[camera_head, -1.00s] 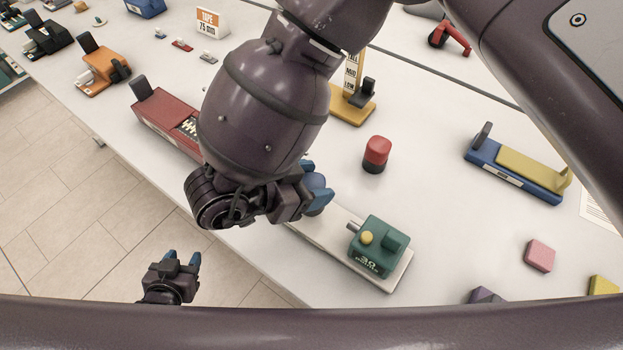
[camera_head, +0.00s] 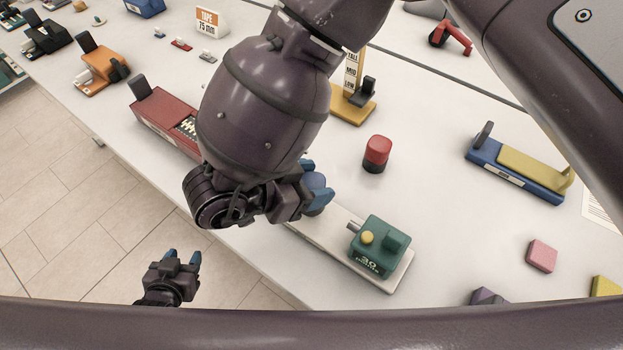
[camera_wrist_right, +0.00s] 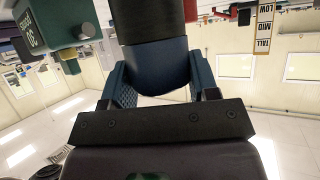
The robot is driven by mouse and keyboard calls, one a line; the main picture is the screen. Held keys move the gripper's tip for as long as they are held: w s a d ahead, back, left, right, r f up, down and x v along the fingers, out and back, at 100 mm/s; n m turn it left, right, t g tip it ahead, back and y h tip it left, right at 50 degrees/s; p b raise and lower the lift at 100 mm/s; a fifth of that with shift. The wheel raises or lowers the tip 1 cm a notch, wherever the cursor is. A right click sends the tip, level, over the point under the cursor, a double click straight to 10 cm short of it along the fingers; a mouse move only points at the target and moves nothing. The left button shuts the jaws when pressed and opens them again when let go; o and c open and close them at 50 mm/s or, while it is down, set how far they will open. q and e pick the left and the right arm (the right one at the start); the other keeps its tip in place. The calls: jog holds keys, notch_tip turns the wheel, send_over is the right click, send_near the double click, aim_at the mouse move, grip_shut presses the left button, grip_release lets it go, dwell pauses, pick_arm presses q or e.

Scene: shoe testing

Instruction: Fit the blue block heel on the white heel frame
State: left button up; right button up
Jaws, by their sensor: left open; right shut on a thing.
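My right gripper (camera_head: 318,190) is at the near edge of the table in the head view, shut on the blue block heel (camera_head: 315,181), which is mostly covered by the fingers and wrist. In the right wrist view the blue heel (camera_wrist_right: 155,68) sits between the two blue fingers of the right gripper (camera_wrist_right: 160,88). My left gripper (camera_head: 183,260) is open and empty over the floor.
A white base (camera_head: 395,275) carries a green box (camera_head: 380,246) beside the right gripper; the box also shows in the right wrist view (camera_wrist_right: 50,22). A red and black cylinder (camera_head: 376,154), a blue and yellow device (camera_head: 520,170) and a pink block (camera_head: 541,255) stand farther right.

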pick_arm(q)
jog(key=shift+s+f, duration=0.1)
jog(key=shift+s, duration=0.05)
jog(key=shift+s+f, duration=0.1)
jog(key=shift+f, duration=0.05)
dwell(0.4)
jog(key=shift+w+f+b, duration=0.2)
jog(key=shift+f+b, duration=0.15)
jog(key=shift+b, duration=0.15)
pick_arm(e)
jog(key=shift+f, duration=0.5)
pick_arm(q)
jog(key=shift+s+f+b, duration=0.15)
jog(key=shift+f+b, duration=0.15)
jog(key=shift+f, duration=0.15)
pick_arm(e)
jog(key=shift+f, duration=0.45)
pick_arm(q)
jog(key=shift+f, duration=0.1)
pick_arm(e)
jog(key=shift+f, duration=0.1)
jog(key=shift+f, duration=0.2)
pick_arm(q)
jog(key=shift+s+f+b, duration=0.3)
jog(key=shift+f, duration=0.05)
pick_arm(e)
jog(key=shift+f, duration=0.1)
